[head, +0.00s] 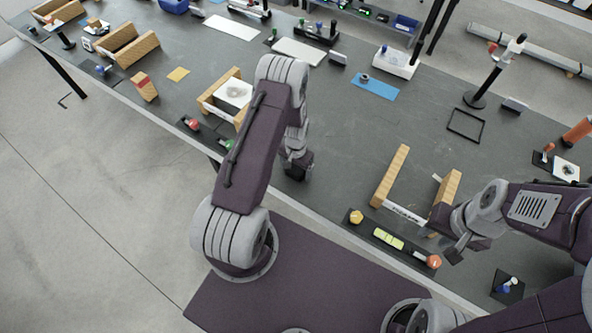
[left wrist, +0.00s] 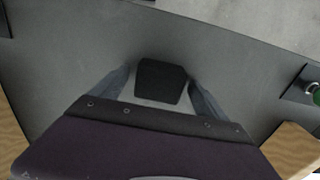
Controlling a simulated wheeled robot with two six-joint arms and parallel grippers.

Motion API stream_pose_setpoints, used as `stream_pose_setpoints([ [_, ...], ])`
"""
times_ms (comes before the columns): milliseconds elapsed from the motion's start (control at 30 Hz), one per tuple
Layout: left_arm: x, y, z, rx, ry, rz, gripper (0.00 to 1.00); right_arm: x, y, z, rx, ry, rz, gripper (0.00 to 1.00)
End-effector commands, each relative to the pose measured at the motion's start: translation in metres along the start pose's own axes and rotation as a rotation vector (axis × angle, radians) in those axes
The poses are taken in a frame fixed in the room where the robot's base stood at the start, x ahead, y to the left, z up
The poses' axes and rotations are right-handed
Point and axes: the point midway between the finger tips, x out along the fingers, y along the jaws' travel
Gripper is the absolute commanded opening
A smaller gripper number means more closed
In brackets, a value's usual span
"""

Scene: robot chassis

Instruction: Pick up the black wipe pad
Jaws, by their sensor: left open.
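The black wipe pad (left wrist: 160,82) shows in the left wrist view as a small dark block with rounded corners on the grey bench top. My left gripper (left wrist: 159,74) is open, with one finger on each side of the pad. Thin gaps seem to show between pad and fingers; whether they touch is unclear. In the head view my left gripper (head: 297,168) is low over the bench, and I cannot make out the pad there. My right gripper (head: 457,250) is by the bench's front edge at the right; its jaw opening is unclear.
Wooden blocks (head: 390,176) stand right of my left gripper. A wooden holder with a white plate (head: 233,93) stands to its left. A black tray (head: 388,239) with a yellow level lies along the front edge.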

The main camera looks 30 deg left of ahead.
Motion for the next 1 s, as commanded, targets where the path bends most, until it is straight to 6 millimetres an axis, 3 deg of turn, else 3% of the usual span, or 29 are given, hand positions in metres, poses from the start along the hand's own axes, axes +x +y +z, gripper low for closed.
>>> stream_pose_setpoints([
  [133, 0.0, 0.0, 0.0, 0.0, 0.0, 0.0, 0.85, 0.0, 0.0, 0.0, 0.0, 0.0, 0.0, 0.36],
  [367, 0.0, 0.0, 0.0, 0.0, 0.0, 0.0, 0.21, 0.0, 0.0, 0.0, 0.0, 0.0, 0.0, 0.36],
  [733, -0.007, 0.0, -0.001, 0.0, 0.002, -0.001, 0.2, 0.002, 0.0, 0.0, 0.0, 0.0, 0.0, 0.36],
  [933, -0.038, 0.0, -0.002, 0.0, 0.005, -0.001, 0.2, 0.009, 0.0, 0.001, 0.0, 0.0, 0.0, 0.36],
  [1000, -0.046, -0.007, -0.013, -0.002, 0.008, -0.002, 0.2, 0.014, 0.0, 0.002, 0.0, 0.0, 0.0, 0.36],
])
